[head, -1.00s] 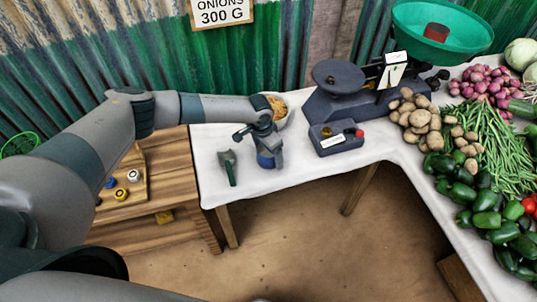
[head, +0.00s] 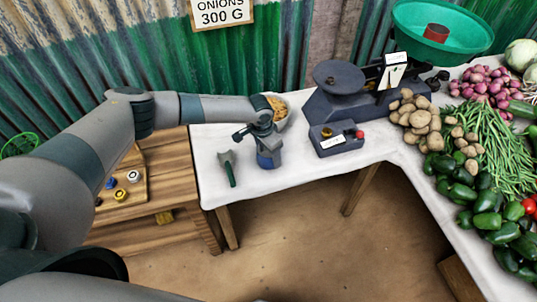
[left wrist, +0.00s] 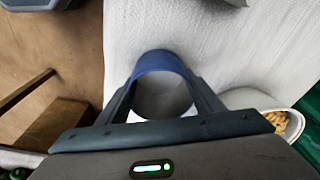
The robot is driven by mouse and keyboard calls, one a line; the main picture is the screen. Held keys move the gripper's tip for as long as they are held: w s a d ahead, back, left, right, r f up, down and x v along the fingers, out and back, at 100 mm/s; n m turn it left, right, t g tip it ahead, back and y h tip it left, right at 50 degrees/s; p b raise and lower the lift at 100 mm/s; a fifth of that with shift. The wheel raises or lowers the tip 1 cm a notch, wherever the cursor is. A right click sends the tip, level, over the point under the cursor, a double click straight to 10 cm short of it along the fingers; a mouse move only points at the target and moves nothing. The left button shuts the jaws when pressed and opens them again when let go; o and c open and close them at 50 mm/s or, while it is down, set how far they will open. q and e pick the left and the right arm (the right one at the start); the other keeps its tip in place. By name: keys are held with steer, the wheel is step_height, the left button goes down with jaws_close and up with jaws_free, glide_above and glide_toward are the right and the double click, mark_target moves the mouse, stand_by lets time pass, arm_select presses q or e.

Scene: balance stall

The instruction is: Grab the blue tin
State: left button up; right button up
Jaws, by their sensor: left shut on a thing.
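The blue tin (head: 267,160) stands upright on the white-covered table (head: 310,182), near its front edge. My left gripper (head: 266,148) reaches down over it from the left and is shut on it. In the left wrist view the tin's blue rim (left wrist: 162,61) shows between the two fingers (left wrist: 163,98), one on each side. The tin's pale inside faces the camera. Whether its base touches the cloth cannot be told. My right gripper is not in view.
A green-handled scoop (head: 229,167) lies just left of the tin. A bowl of yellowish food (head: 283,115) stands close behind my gripper. A dark scale (head: 350,98) and a small weight box (head: 337,138) are to the right. Vegetables fill the far right.

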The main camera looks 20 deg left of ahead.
arm_select(q)
steer(key=shift+r, duration=0.55)
step_height(320, 180, up, 2)
steer(key=shift+r+b, duration=0.25)
steer(key=shift+b, duration=0.5)
steer(key=d+r+b, duration=0.1)
steer(key=d+r, duration=0.2)
steer(key=d, duration=0.3)
steer(key=s+d+r+b, duration=0.1)
steer(key=d+r+b, duration=0.1)
steer(key=d+r, duration=0.2)
steer(key=shift+d, duration=0.85)
steer(key=shift+a+r, duration=0.1)
steer(key=shift+r, duration=0.1)
